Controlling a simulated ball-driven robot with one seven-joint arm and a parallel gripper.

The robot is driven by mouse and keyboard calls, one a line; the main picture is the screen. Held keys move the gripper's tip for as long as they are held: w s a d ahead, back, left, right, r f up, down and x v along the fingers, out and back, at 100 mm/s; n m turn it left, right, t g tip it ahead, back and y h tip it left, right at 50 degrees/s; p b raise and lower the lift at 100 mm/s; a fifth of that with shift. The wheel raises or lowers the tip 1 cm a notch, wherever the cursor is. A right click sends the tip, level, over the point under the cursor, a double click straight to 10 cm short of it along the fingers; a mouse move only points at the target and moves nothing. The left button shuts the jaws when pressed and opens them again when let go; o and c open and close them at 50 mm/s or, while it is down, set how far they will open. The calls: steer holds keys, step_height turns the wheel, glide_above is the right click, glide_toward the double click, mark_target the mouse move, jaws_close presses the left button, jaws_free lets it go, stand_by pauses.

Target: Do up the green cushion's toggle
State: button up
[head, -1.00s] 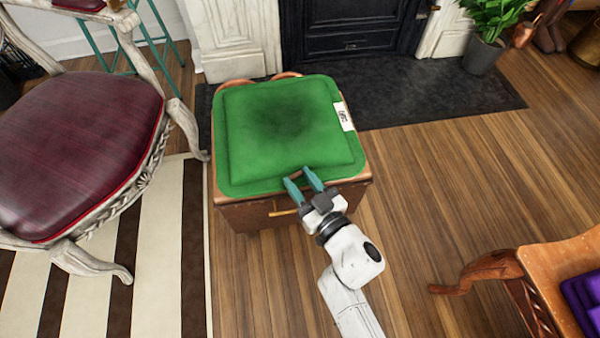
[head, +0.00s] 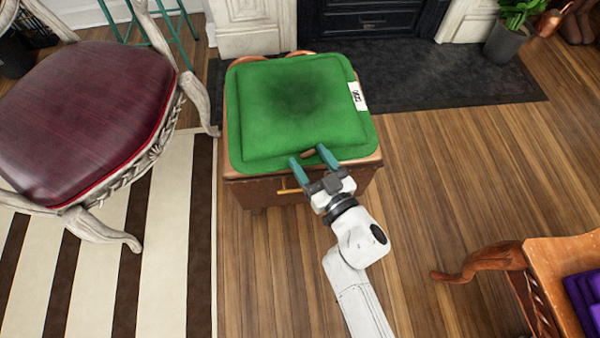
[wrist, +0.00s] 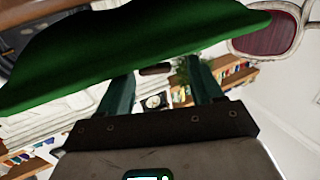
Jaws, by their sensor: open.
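The green cushion (head: 300,100) lies flat on a small wooden cabinet, with a white label on its right edge. A small brown toggle (head: 307,155) shows at the cushion's front edge. My gripper (head: 308,154) is open at that edge, one teal finger on each side of the toggle. In the wrist view the green cushion (wrist: 110,50) hangs across the top, and the brown toggle (wrist: 155,70) sits under its edge between the open fingers, apparently touching neither. Any loop for the toggle cannot be made out.
The wooden cabinet (head: 290,190) has a brass handle on its front. A dark red chair (head: 85,120) stands close on the left. A wooden seat with purple cloth (head: 580,300) is at the lower right. The floor right of the cabinet is clear.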

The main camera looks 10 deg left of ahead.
steer(key=shift+f+b, duration=0.15)
steer(key=shift+b, duration=0.2)
steer(key=b, duration=0.1)
steer(key=h+b, duration=0.1)
steer(key=b, duration=0.1)
steer(key=shift+a+f+m+t, duration=0.2)
steer(key=shift+f+m+t, duration=0.1)
steer(key=shift+t, duration=0.1)
steer(key=b, duration=0.3)
steer(key=shift+s+r+m+h, duration=0.1)
steer(key=shift+m+h, duration=0.3)
